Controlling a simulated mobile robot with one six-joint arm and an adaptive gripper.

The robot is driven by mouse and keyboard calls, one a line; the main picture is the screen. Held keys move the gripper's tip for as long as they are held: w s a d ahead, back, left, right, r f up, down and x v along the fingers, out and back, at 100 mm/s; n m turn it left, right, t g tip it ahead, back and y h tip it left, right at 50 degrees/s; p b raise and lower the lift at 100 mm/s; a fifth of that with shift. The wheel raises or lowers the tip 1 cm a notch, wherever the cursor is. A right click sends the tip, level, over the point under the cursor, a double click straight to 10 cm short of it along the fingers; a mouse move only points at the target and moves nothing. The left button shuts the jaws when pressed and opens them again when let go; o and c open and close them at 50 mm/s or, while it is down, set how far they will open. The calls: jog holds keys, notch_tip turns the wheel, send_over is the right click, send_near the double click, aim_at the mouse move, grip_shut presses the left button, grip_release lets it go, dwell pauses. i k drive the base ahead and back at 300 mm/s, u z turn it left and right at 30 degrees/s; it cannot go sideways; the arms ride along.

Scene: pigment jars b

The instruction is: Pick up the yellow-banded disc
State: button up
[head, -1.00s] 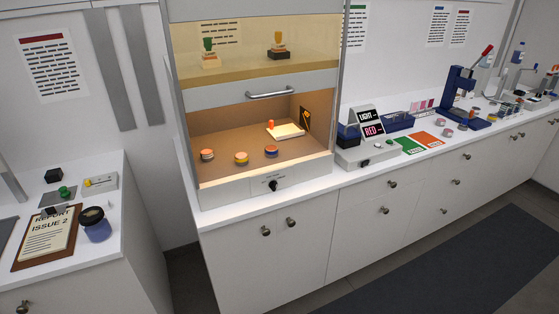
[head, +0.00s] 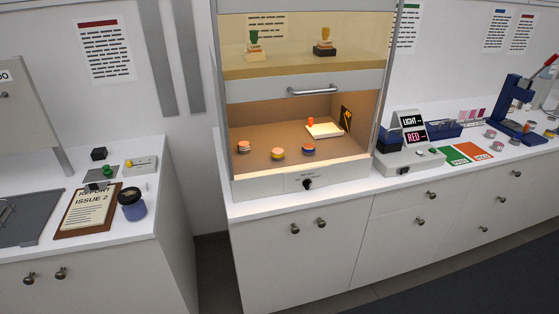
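The yellow-banded disc (head: 278,154) has an orange top and a yellow side band. It sits on the brown floor of the lit, partly open hood (head: 252,183), in the middle of a row of three discs. A pale-banded disc (head: 244,147) is to its left and a blue-banded disc (head: 308,149) to its right, both with orange tops and apart from it. My gripper is not in view.
The hood's raised sash with a handle (head: 314,90) hangs above the discs. A pale pad (head: 325,130) with a small orange item lies behind them. A sign box (head: 413,135) stands right of the hood.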

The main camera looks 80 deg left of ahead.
aim_at(278, 153)
jog(key=u, duration=0.05)
jog(key=i, duration=2.5)
jog(key=z, duration=1.1)
jog(key=k, duration=0.1)
jog(key=u, duration=3.2)
